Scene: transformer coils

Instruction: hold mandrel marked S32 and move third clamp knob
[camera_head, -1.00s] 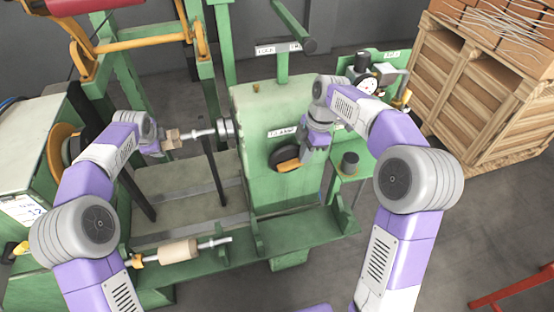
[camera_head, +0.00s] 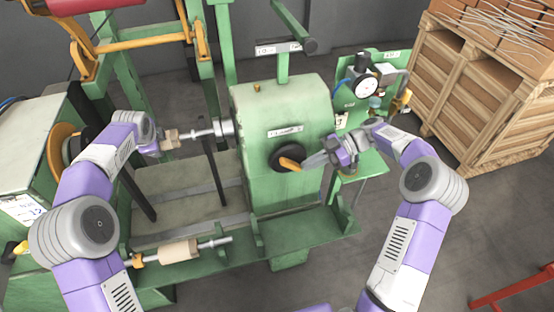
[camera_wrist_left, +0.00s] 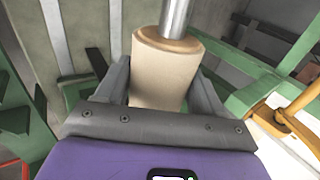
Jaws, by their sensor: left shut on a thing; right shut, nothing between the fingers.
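My left gripper (camera_head: 157,144) is shut on a pale wooden mandrel (camera_wrist_left: 163,78), with one finger on each side of it. The mandrel's metal shaft (camera_head: 200,133) points to the grey spindle (camera_head: 225,127) of the green headstock. I cannot read any S32 marking on the mandrel. A black round knob (camera_head: 277,157) with an orange handle (camera_head: 289,164) is on the headstock's front face. My right gripper (camera_head: 308,162) is shut and empty just right of the orange handle; I cannot tell if they touch. No clamp knob is clearly identifiable as the third.
Another wooden mandrel (camera_head: 178,252) lies on the green front rail. A green side stand with a dial gauge (camera_head: 366,88) is behind my right gripper. A wooden crate (camera_head: 478,100) stands at the right. The floor between the crate and my right arm is clear.

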